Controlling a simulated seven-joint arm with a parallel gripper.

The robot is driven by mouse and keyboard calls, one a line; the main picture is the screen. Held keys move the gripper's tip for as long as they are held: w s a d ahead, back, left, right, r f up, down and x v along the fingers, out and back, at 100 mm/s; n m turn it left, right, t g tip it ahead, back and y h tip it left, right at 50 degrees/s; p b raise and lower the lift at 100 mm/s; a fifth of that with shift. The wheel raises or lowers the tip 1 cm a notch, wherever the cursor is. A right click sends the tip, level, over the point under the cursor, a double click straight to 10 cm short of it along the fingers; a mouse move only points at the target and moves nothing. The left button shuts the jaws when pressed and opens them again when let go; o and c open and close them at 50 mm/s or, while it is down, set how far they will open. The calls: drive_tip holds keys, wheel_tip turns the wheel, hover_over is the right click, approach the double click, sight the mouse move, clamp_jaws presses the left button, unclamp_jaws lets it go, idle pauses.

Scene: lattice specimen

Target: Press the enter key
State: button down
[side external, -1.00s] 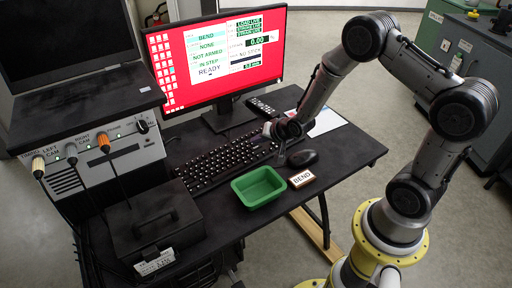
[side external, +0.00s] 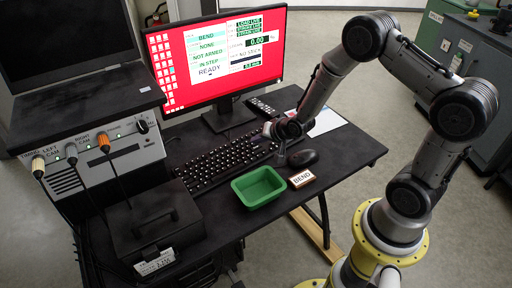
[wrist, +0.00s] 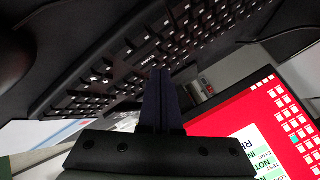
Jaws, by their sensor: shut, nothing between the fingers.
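The black keyboard (side external: 222,162) lies on the desk in front of the monitor, and it spans the upper part of the wrist view (wrist: 112,72). A key with a longer white label, seemingly the enter key (wrist: 147,60), shows just beyond my fingertips in the wrist view; its lettering is too small to read surely. My gripper (side external: 282,152) is at the right end of the keyboard in the side view. Its fingers (wrist: 160,72) are together and empty, pointing at the keys. I cannot tell whether the tips touch a key.
A black mouse (side external: 302,158) sits close to the right of my gripper. A green tray (side external: 258,188) and a BEND block (side external: 301,179) are near the front edge. The monitor (side external: 222,60) with a red screen stands behind. A remote (side external: 261,106) lies behind the keyboard.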

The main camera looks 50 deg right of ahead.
drive_tip(key=shift+f, duration=0.1)
idle(0.7)
drive_tip(key=shift+f, duration=0.3)
drive_tip(key=shift+f, duration=0.4)
idle(0.7)
drive_tip(key=shift+r, duration=0.8)
drive_tip(key=shift+r, duration=0.15)
drive_tip(key=shift+r, duration=2.35)
